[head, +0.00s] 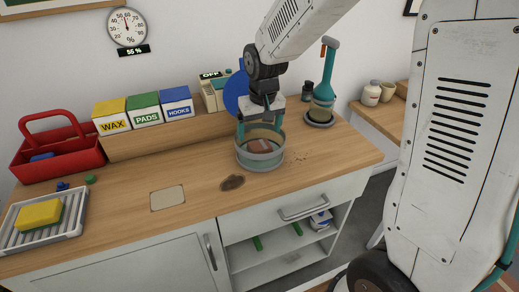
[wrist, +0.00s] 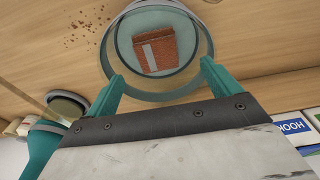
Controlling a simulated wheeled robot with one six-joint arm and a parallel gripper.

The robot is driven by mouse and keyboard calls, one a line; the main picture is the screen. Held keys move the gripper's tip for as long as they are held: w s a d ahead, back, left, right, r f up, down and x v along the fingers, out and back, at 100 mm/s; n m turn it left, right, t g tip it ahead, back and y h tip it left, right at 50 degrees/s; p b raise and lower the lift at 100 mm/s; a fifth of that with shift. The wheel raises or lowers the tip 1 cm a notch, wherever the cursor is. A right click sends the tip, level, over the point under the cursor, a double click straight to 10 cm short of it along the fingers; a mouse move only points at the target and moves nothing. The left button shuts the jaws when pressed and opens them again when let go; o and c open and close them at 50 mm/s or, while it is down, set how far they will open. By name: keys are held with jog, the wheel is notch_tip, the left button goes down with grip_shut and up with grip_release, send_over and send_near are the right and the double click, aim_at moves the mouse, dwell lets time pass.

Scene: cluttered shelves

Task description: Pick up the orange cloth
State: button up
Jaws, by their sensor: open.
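The orange cloth (wrist: 157,50) is a folded rust-orange square with a pale grey strip. It lies flat on the bottom of a round grey-green container (wrist: 206,45) on the wooden counter. In the head view only a small part of the cloth (head: 261,146) shows inside the container (head: 260,160). My gripper (head: 261,135) points down over the container. In the wrist view the teal fingers of my gripper (wrist: 161,70) are spread wide, near opposite sides of the container's rim. Nothing is between them; the cloth lies below. I cannot tell whether the fingers touch the rim.
Boxes marked WAX (head: 112,119), PADS (head: 144,109) and HOOKS (head: 177,103) stand on a raised ledge behind. A red caddy (head: 60,150) and a rack with a yellow sponge (head: 40,214) are left. Front counter is mostly clear.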

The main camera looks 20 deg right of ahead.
aim_at(260, 145)
jog(key=f, duration=0.4)
jog(key=w+f, duration=0.1)
jog(key=f, duration=0.1)
jog(key=shift+d, duration=0.2)
jog(key=c, duration=1.1)
jog(key=shift+c, duration=0.2)
